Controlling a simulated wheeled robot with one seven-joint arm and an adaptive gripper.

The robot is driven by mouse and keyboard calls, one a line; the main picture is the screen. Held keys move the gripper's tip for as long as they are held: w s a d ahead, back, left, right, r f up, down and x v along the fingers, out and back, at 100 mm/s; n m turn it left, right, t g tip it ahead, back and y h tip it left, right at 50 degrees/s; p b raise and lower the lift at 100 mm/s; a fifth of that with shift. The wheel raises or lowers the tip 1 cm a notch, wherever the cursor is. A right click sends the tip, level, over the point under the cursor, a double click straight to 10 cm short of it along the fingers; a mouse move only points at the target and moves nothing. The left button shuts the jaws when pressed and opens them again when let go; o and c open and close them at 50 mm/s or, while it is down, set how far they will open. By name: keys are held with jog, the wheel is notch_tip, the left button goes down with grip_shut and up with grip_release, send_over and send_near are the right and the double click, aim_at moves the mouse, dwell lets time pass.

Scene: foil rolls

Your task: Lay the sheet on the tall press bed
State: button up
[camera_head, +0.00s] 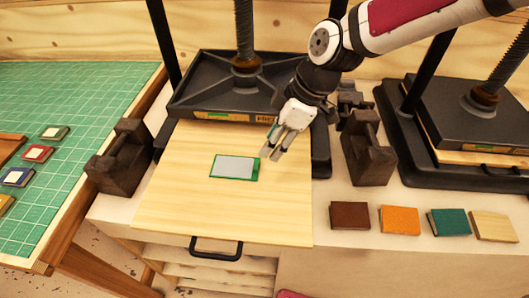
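A pale grey sheet (233,166) with a green border, which shows most at its right end, lies flat on the light wooden pull-out bed (190,205) of the left press. My gripper (272,153) points down just right of the sheet and looks apart from it. Its two fingers are spread with a gap between them, and I see nothing held. The left press has a dark platen (205,95) with a central screw above the back of the bed. The right press (470,110) has its own dark platen and a wooden board under it.
Dark iron blocks (118,160) and (366,155) stand either side of the bed. Brown (350,215), orange (399,220), green (449,222) and wooden (494,226) blocks line the front right. A black handle (216,252) hangs at the bed's front. A green mat (90,100) holds small framed pieces.

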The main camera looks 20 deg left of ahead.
jog(key=v, duration=0.5)
jog(key=s+d+r+m+t+h, duration=0.1)
jog(key=d+r+m+t+h, duration=0.15)
jog(key=d+m, duration=0.45)
jog(key=s+d+r+m+t+h, duration=0.1)
jog(key=s+d+r+m+h, duration=0.2)
jog(key=d, duration=0.8)
jog(key=s+d+r+m+t+y, duration=0.1)
jog(key=s+d+r+m+t, duration=0.2)
jog(key=s+d+r+m, duration=0.5)
jog(key=s+d+m, duration=0.2)
jog(key=d, duration=0.1)
jog(key=shift+d+m, duration=0.3)
